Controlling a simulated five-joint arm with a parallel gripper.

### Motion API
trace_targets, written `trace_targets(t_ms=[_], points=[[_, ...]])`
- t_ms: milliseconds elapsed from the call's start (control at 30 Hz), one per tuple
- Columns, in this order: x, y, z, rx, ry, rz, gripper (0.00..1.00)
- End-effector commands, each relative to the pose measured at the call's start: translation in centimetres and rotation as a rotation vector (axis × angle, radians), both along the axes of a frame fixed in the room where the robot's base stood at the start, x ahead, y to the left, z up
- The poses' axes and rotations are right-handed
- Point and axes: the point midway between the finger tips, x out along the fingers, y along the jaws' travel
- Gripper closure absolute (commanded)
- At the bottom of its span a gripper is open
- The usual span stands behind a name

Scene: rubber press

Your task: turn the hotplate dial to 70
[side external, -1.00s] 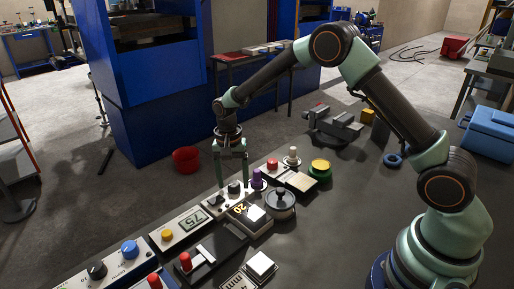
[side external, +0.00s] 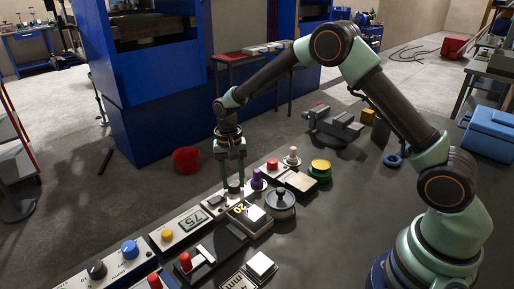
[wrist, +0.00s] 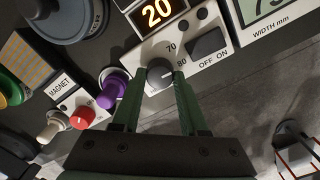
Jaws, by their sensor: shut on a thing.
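The hotplate dial (wrist: 160,76) is a small dark grey knob on a light panel. The printed numbers 70 and 80 stand beside it in the wrist view. My gripper (wrist: 160,80) is shut on the dial, with one green finger on each side. In the side view my gripper (side external: 233,188) reaches straight down to the panel and its fingers mostly hide the dial. The setting at which the dial's mark points is too small to read surely. The lit display (wrist: 157,12) by the dial shows 20 in orange.
A black OFF/ON switch (wrist: 207,43) sits close beside the dial. A round grey lidded pot (side external: 281,204) stands to the right. A width-display box (side external: 190,222) lies to the left.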

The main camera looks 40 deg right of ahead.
Motion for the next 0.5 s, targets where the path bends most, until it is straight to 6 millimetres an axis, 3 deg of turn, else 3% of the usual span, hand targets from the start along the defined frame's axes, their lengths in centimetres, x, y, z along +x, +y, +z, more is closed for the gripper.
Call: trace_targets(t_ms=[500], points=[[0.19,0.35,0.09,0.016,-0.032,0.485,1.0]])
